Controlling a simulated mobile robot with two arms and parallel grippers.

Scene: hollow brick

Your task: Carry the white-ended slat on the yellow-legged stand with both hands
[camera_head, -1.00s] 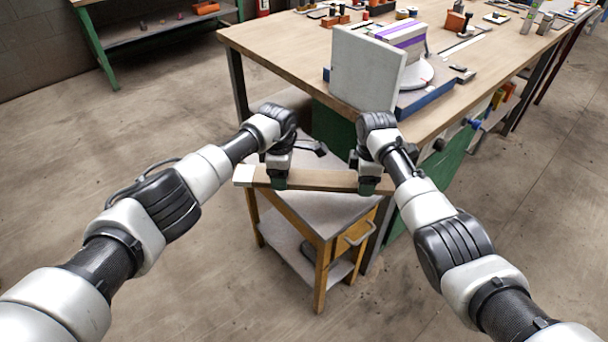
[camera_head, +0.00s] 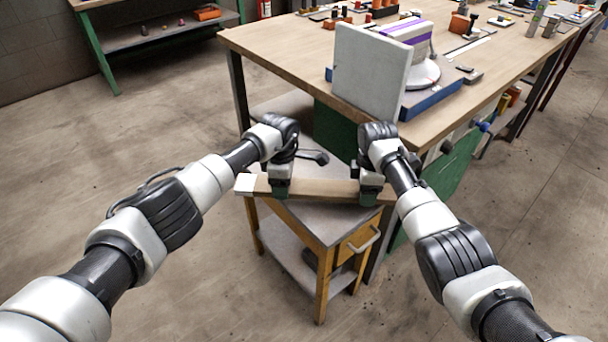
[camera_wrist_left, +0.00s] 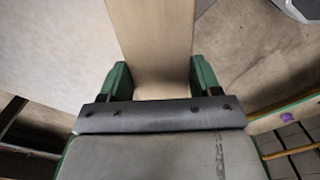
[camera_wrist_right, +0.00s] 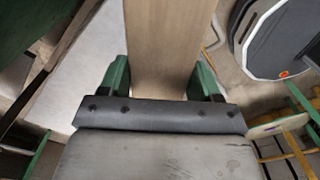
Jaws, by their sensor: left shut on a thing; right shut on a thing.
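The wooden slat (camera_head: 325,188) lies roughly level across the picture above the yellow-legged stand (camera_head: 325,232); its white end (camera_head: 245,184) is at the left. My left gripper (camera_head: 280,190) is shut on the slat near the white end. My right gripper (camera_head: 370,192) is shut on it near the right end. In the left wrist view the slat (camera_wrist_left: 152,45) runs between the green fingers (camera_wrist_left: 162,82). In the right wrist view the slat (camera_wrist_right: 165,45) also sits between the fingers (camera_wrist_right: 165,82). I cannot tell whether the slat touches the stand top.
A large workbench (camera_head: 290,48) stands behind, with a grey slab (camera_head: 370,70) upright near its front corner and small items further back. The stand has a drawer handle (camera_head: 364,240) and a lower shelf (camera_head: 285,245). Open floor (camera_head: 150,130) lies to the left.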

